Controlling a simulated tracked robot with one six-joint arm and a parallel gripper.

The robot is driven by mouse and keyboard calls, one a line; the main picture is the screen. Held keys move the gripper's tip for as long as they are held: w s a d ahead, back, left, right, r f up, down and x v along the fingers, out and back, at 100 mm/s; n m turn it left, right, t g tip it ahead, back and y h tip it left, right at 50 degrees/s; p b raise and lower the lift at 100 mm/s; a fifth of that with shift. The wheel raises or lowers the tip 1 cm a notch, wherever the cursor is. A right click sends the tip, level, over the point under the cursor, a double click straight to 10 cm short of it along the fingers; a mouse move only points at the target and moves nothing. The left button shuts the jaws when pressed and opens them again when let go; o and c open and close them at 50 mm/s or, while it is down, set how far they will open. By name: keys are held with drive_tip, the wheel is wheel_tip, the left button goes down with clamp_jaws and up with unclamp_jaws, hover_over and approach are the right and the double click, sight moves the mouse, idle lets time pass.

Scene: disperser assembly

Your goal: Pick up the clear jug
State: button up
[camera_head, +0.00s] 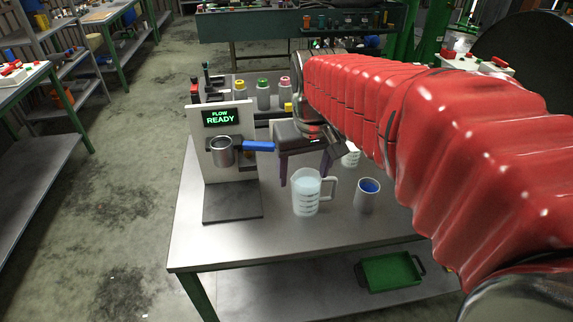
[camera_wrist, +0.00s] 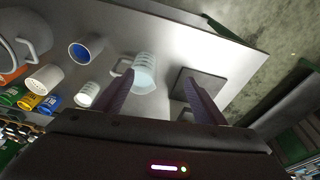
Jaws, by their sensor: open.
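The clear jug (camera_head: 306,193) stands upright on the metal table, with dark measuring marks and its handle on the right. In the wrist view the clear jug (camera_wrist: 145,72) shows beyond my fingertips, nearer the left finger, with its handle beside that finger. My gripper (camera_head: 305,170) is open and points down just behind and above the jug in the head view. In the wrist view my gripper (camera_wrist: 158,78) has its fingers wide apart with nothing held. I cannot tell whether a finger touches the jug.
A dispenser (camera_head: 229,172) reading "FLOW READY" stands to the left, with a metal cup (camera_head: 223,154) and blue handle. A cup with a blue inside (camera_head: 367,196) stands close right of the jug. Another marked vessel (camera_head: 351,157) is behind. The table's front is clear.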

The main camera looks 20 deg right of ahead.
sight(329, 180)
drive_tip(key=w+d+f+g, duration=0.1)
drive_tip(key=w+d+f, duration=0.1)
drive_tip(key=d, duration=0.2)
drive_tip(key=w+d+f+m, duration=0.1)
drive_tip(key=w+d+f, duration=0.1)
drive_tip(key=w+d, duration=0.1)
drive_tip(key=w+d+f+g, duration=0.1)
drive_tip(key=w+d+f, duration=0.1)
drive_tip(key=d, duration=0.3)
drive_tip(key=shift+w+d+f+g+y, duration=0.15)
drive_tip(key=shift+w+d+g+y, duration=0.2)
drive_tip(key=shift+w, duration=0.15)
wheel_tip(329, 180, down, 9)
drive_tip(key=shift+r, duration=0.2)
drive_tip(key=shift+s+a+f, duration=0.1)
drive_tip(key=shift+f, duration=1.2)
drive_tip(key=shift+a+f, duration=0.1)
drive_tip(key=shift+f, duration=1.2)
drive_tip(key=shift+c, duration=0.5)
clamp_jaws()
